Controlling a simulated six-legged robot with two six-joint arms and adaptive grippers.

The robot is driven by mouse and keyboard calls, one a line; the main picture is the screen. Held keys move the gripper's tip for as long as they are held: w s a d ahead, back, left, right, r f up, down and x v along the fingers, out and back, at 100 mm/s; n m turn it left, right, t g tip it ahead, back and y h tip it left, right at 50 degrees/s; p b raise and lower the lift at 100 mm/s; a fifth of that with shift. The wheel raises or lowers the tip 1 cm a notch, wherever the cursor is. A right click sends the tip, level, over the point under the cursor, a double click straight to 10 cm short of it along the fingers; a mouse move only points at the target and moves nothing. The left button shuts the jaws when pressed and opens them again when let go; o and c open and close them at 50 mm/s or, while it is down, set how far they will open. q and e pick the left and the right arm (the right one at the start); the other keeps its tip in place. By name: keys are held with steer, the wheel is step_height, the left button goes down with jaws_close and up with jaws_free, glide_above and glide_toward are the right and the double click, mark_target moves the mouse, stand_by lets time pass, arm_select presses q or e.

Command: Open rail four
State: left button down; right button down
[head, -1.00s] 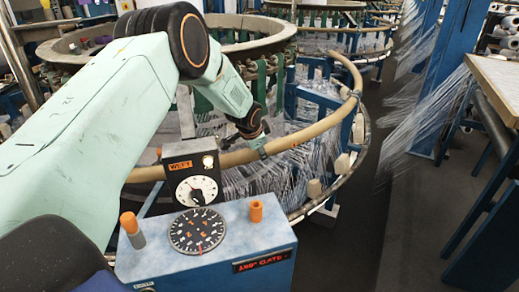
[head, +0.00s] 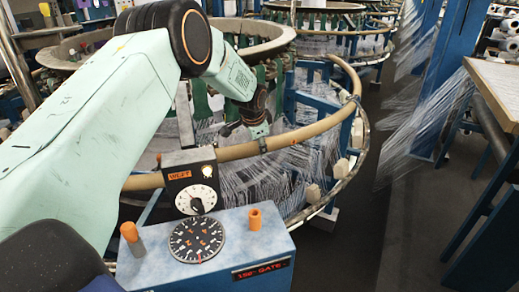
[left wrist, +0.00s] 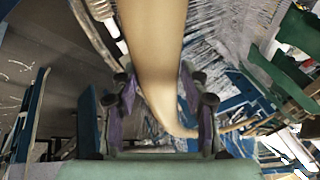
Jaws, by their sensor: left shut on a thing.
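A curved tan rail (head: 300,136) runs around the near side of the circular loom. My left gripper (head: 260,131) is at the rail's front stretch, with its fingers on it. In the left wrist view the rail (left wrist: 154,45) passes between the two purple-padded fingers of the left gripper (left wrist: 160,98), which are closed around it. I cannot read a number on the rail. My right gripper is not in view.
A blue-grey console (head: 225,225) with a black dial (head: 196,236), a red gate display (head: 263,269) and a WEFT box (head: 190,180) stands in front of the loom. White threads (head: 285,165) hang inside the ring. A table (head: 500,90) stands at right, beyond clear dark floor.

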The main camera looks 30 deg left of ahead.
arm_select(q)
steer(key=shift+g, duration=0.3)
steer(key=r+p, duration=0.1)
steer(key=r, duration=0.2)
steer(key=r+p, duration=0.1)
steer(key=r, duration=0.1)
steer(key=w+r+p, duration=0.1)
steer(key=r, duration=0.2)
steer(key=shift+w+a+r, duration=0.1)
steer(key=shift+a+r, duration=0.05)
steer(key=shift+r, duration=0.2)
steer(key=shift+w+r+p, duration=0.35)
steer(key=shift+r+p, duration=0.2)
steer(key=shift+p, duration=0.2)
steer(key=shift+r+g, duration=0.3)
